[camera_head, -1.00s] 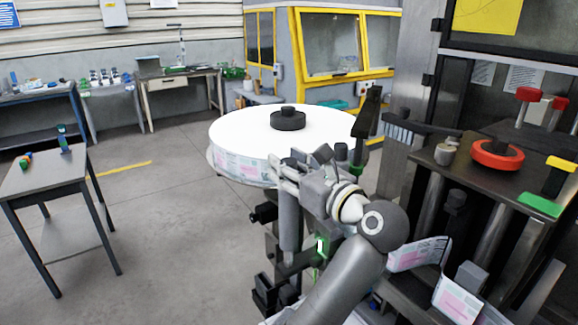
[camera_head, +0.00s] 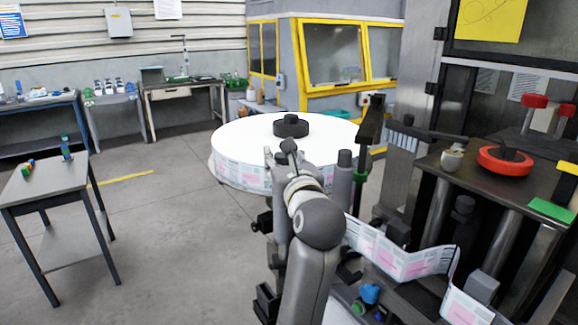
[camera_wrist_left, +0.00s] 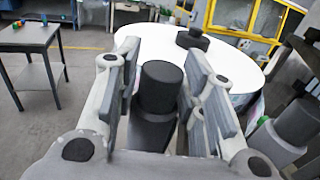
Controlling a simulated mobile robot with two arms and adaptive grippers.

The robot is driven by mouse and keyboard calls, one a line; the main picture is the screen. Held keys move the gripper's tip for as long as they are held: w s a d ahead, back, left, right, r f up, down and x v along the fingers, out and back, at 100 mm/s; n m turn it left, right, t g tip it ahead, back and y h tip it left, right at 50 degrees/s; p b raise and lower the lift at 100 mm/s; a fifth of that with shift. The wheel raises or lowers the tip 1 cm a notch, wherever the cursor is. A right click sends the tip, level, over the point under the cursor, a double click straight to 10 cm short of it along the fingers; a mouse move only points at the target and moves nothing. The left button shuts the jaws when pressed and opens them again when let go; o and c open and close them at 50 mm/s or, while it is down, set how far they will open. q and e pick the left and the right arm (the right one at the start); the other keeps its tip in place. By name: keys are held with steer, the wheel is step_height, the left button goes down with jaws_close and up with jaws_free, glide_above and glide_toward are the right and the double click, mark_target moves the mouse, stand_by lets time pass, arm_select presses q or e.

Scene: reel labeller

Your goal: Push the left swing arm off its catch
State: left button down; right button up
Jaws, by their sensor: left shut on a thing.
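My left gripper (camera_head: 281,156) is at the near edge of the large white label reel (camera_head: 245,133). In the left wrist view its two fingers (camera_wrist_left: 160,95) stand on both sides of a dark grey upright roller (camera_wrist_left: 161,88), shut on it. In the head view the gripper and arm mostly hide that roller. A second grey roller (camera_head: 343,177) stands just to the right, apart from the gripper; it also shows in the left wrist view (camera_wrist_left: 292,122). The swing arm's catch cannot be made out. My right gripper is not in view.
The reel has a black hub (camera_head: 291,126). A printed label strip (camera_head: 400,258) runs right from behind my arm. A dark post with a lever (camera_head: 371,125) and the machine table with a red ring (camera_head: 504,160) stand at the right. Open floor lies left, beyond it a small table (camera_head: 45,183).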

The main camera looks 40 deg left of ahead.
arm_select(q)
steer(key=shift+x, duration=0.95)
steer(key=shift+w, duration=0.15)
steer(key=c, duration=1.3)
jaws_free()
steer(key=shift+c, duration=0.2)
steer(key=shift+o, duration=1.1)
steer(key=shift+w+f, duration=0.1)
steer(key=shift+w, duration=0.15)
step_height(320, 180, up, 10)
steer(key=shift+r, duration=0.1)
